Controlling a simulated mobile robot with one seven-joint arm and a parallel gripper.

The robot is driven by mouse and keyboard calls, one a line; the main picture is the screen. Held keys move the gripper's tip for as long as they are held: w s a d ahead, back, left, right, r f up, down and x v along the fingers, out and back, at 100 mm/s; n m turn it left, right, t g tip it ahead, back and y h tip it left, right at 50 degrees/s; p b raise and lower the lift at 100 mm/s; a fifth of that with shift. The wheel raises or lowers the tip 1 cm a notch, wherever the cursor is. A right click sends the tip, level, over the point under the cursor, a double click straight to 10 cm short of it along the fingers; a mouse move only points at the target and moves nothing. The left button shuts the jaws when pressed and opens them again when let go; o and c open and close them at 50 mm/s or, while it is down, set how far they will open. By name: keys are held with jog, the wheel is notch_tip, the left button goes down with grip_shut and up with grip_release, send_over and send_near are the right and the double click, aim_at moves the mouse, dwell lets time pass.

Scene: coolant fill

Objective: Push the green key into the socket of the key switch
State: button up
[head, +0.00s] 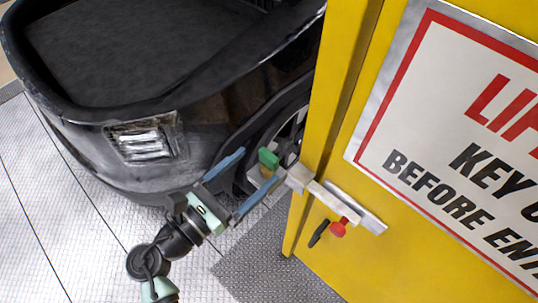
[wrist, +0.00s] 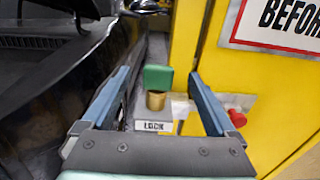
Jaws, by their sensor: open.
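The green key (head: 268,158) stands up from a brass cylinder (head: 265,172) by the yellow panel's left edge. In the wrist view, the green key (wrist: 158,77) is above the brass cylinder (wrist: 156,101), with a white LOCK label (wrist: 153,126) on the near side. I cannot tell how deep the key sits in the cylinder. My gripper (head: 261,165) is open, its two blue fingers pointing toward the key. In the wrist view, the key appears between the fingertips of my gripper (wrist: 159,73), with gaps on both sides.
A yellow panel (head: 320,262) with a warning sign (head: 430,85) rises at right. A pale bracket (head: 325,196) on it is close to the right finger. A red knob (head: 338,229) and black handle (head: 318,234) are below. A black car (head: 95,165) stands close at left.

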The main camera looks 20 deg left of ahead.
aim_at(266, 158)
jog(key=x, duration=0.1)
jog(key=p+x, duration=0.1)
jog(key=x, duration=0.3)
jog(key=shift+w+f, duration=0.2)
jog(key=shift+f, duration=0.15)
jog(key=shift+r, duration=0.1)
grip_shut()
